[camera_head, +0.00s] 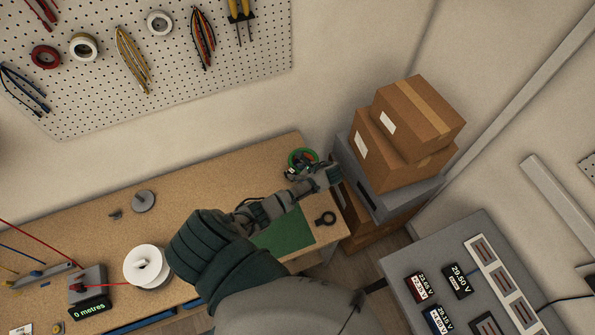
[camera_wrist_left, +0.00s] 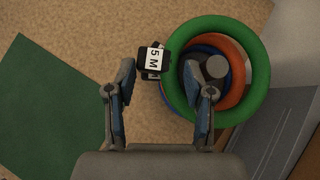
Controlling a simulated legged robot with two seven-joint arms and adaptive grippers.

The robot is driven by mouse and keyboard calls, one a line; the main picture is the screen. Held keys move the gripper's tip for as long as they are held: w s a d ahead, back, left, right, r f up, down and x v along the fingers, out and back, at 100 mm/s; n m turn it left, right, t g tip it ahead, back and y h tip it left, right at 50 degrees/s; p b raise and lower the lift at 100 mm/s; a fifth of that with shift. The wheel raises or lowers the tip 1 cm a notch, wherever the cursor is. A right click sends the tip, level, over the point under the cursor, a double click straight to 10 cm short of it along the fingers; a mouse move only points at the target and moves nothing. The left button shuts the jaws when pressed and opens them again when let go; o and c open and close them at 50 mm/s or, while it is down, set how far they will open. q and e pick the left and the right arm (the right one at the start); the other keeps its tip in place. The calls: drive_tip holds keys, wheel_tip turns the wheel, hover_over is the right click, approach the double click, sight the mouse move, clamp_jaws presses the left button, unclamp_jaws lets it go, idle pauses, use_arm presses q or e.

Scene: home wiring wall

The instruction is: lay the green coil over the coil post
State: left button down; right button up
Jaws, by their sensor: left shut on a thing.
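The green coil (camera_wrist_left: 261,72) is a ring with a black tag block (camera_wrist_left: 150,62) marked "5 M" on its left side. It also shows in the head view (camera_head: 291,158) at the bench's far right corner. My left gripper (camera_wrist_left: 162,98) is shut on its tagged side, one finger outside the ring and one inside. The round grey top of the coil post (camera_wrist_left: 217,67) shows inside the green ring. Whether the ring is above the post or down around it, I cannot tell. My left gripper (camera_head: 309,175) partly hides this in the head view. My right gripper is not in view.
An orange coil (camera_wrist_left: 238,66) and a blue coil (camera_wrist_left: 187,67) show inside the green ring. A green mat (camera_head: 285,235) and a black ring (camera_head: 326,218) lie nearby on the bench. Cardboard boxes (camera_head: 395,140) stand close on the right. A white spool (camera_head: 147,266) stands left.

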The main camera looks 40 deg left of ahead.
use_arm(q)
drive_tip(key=shift+f, duration=0.3)
drive_tip(key=shift+f+b, duration=0.35)
drive_tip(key=shift+f, duration=0.2)
drive_tip(key=shift+c, duration=1.7)
unclamp_jaws()
drive_tip(key=v, duration=1.2)
